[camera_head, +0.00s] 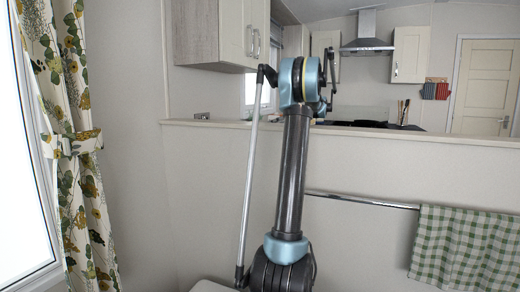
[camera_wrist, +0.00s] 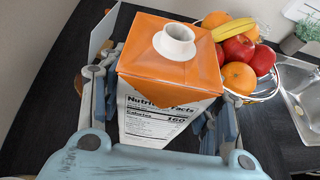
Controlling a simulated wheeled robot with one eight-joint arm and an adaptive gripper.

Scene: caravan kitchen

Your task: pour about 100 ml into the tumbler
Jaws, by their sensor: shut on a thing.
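In the wrist view, my gripper (camera_wrist: 166,118) is shut on a carton (camera_wrist: 155,115) with an orange top, a white spout and a white nutrition label. The carton stands between the two fingers and looks upright relative to the gripper. The spout (camera_wrist: 176,40) shows an open-looking round mouth; I cannot tell whether it is capped. Whether the carton touches the dark counter is hidden. I cannot make out a tumbler in either view. In the head view my arm reaches up and over the half wall, and the gripper is out of sight.
In the wrist view, a wire fruit bowl (camera_wrist: 262,97) with apples, oranges and a banana stands close behind the carton on the right. A steel sink (camera_wrist: 297,92) and a potted plant (camera_wrist: 306,33) are farther right. In the head view, a half wall (camera_head: 400,148) and upper cabinet (camera_head: 222,32) flank my arm.

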